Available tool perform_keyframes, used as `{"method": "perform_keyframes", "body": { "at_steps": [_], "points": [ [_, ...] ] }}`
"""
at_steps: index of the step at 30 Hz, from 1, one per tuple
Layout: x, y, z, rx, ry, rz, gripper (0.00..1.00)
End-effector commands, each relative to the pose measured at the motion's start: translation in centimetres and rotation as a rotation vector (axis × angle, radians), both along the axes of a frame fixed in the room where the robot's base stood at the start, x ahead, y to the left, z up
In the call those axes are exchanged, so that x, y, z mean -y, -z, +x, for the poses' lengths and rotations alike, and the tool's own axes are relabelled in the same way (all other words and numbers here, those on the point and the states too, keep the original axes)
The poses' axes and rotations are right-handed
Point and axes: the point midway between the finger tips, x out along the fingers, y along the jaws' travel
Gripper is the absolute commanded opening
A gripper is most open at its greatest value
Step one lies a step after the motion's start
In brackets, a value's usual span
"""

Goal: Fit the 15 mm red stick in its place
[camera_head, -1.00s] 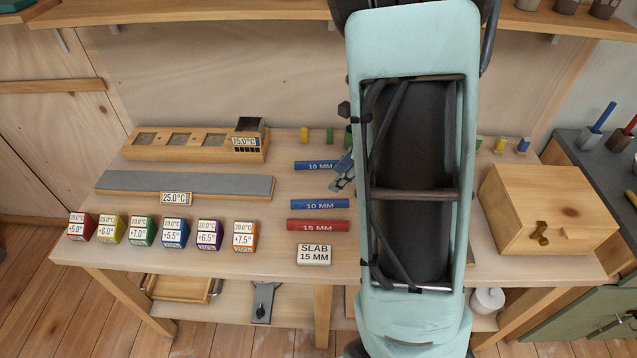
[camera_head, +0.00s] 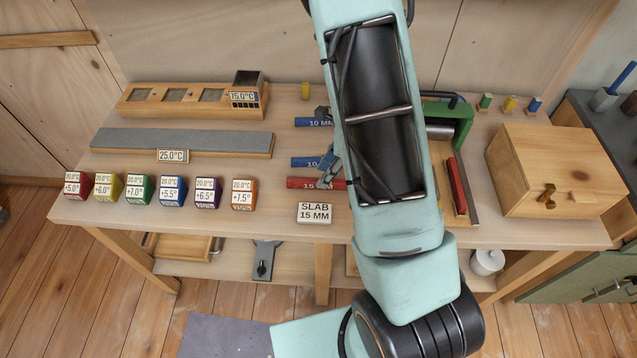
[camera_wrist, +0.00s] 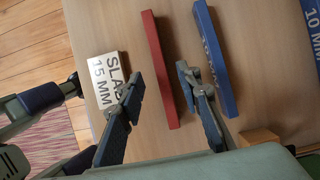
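The red stick marked 15 (camera_head: 300,183) lies flat on the bench, in front of two blue sticks marked 10 (camera_head: 306,162). In the wrist view the red stick (camera_wrist: 157,65) runs between my open fingers, and one blue stick (camera_wrist: 214,60) lies beside it. My gripper (camera_head: 328,178) is open over the red stick's right part and appears above it. Contact cannot be told. A white block reading SLAB 15 MM (camera_head: 314,213) sits in front of the stick. A green-framed roller device (camera_head: 462,118) stands to the right, partly hidden by my arm, with a red bar (camera_head: 456,186) near it.
Several coloured blocks with temperature labels (camera_head: 172,190) line the front left. A long grey slab (camera_head: 180,142) and a wooden rack (camera_head: 190,100) lie behind them. A wooden box (camera_head: 555,170) stands at the right. Small coloured blocks (camera_head: 510,104) stand at the back right.

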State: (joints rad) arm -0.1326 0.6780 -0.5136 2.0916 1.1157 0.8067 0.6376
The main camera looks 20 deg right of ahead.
Motion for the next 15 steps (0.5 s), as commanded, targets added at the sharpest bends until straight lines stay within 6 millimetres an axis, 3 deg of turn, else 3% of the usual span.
{"method": "perform_keyframes", "body": {
  "at_steps": [6,15],
  "points": [
    [-0.9,2.4,0.3,0.0,-0.001,0.0,0.32],
    [-1.0,2.8,0.4,0.002,0.001,-0.001,0.32]
  ]
}}
